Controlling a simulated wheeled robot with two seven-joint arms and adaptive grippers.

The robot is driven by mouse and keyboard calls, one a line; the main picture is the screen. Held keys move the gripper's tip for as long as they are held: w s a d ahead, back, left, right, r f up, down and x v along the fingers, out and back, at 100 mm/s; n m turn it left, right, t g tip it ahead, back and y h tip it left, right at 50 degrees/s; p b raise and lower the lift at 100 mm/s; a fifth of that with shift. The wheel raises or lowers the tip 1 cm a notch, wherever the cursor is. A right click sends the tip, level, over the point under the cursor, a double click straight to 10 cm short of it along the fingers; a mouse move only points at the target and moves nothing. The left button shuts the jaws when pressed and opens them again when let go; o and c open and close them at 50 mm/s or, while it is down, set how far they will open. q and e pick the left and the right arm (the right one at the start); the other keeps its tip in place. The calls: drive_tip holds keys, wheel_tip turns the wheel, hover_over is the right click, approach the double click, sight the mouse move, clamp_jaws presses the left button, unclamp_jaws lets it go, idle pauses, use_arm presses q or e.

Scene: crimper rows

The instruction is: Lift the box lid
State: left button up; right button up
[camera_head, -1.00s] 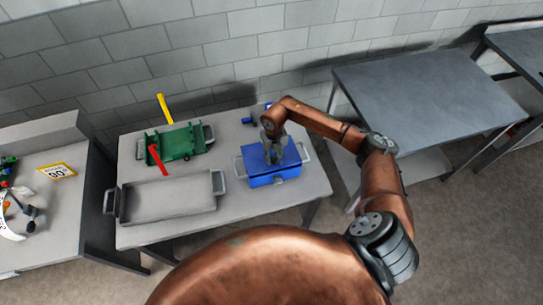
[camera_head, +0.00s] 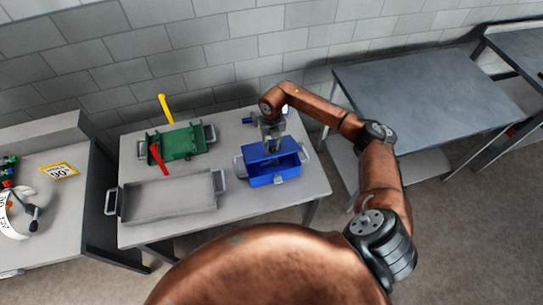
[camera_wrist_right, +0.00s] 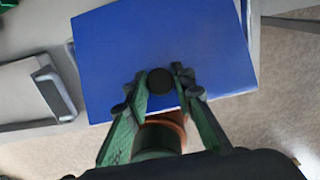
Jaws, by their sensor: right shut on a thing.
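The blue box (camera_head: 274,180) stands on the light grey table, and part of its dark inside shows. Its flat blue lid (camera_head: 262,152) is above the back of the box, apart from the front rim. My right gripper (camera_head: 272,142) is above the lid and shut on its dark round knob (camera_wrist_right: 160,81). In the right wrist view the lid (camera_wrist_right: 160,40) fills the upper middle, with the gripper fingers on both sides of the knob. Whether the lid's back edge touches the box is hidden. My left gripper is not in view.
An empty grey tray (camera_head: 168,196) and a green tray (camera_head: 186,142) with a red-handled tool (camera_head: 159,157) and a yellow-handled tool (camera_head: 165,107) are left of the box. A small blue thing (camera_head: 249,121) lies behind it. A bare dark table (camera_head: 420,95) stands right.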

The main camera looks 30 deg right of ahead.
drive_tip(key=shift+r, duration=0.1)
drive_tip(key=w+d+r+b, duration=0.1)
drive_tip(key=w+r+b, duration=0.2)
drive_tip(key=w, duration=0.4)
drive_tip(key=shift+d+r, duration=0.3)
drive_tip(key=shift+r, duration=0.35)
idle(0.5)
drive_tip(key=shift+w, duration=0.1)
drive_tip(key=shift+w+d+f+b, duration=0.15)
drive_tip(key=shift+w+d+b, duration=0.1)
drive_tip(key=shift+w+b, duration=0.75)
drive_tip(key=shift+w+d+f+b, duration=0.1)
drive_tip(key=shift+w+d+b, duration=0.1)
drive_tip(key=shift+w+b, duration=0.75)
drive_tip(key=shift+w+d+b, duration=0.3)
drive_tip(key=shift+w+b, duration=0.7)
drive_tip(key=shift+w, duration=0.1)
drive_tip(key=shift+w+d+b, duration=0.25)
drive_tip(key=shift+w+b, duration=0.75)
drive_tip(key=shift+w, duration=0.05)
drive_tip(key=shift+c, duration=0.3)
drive_tip(key=shift+r, duration=0.2)
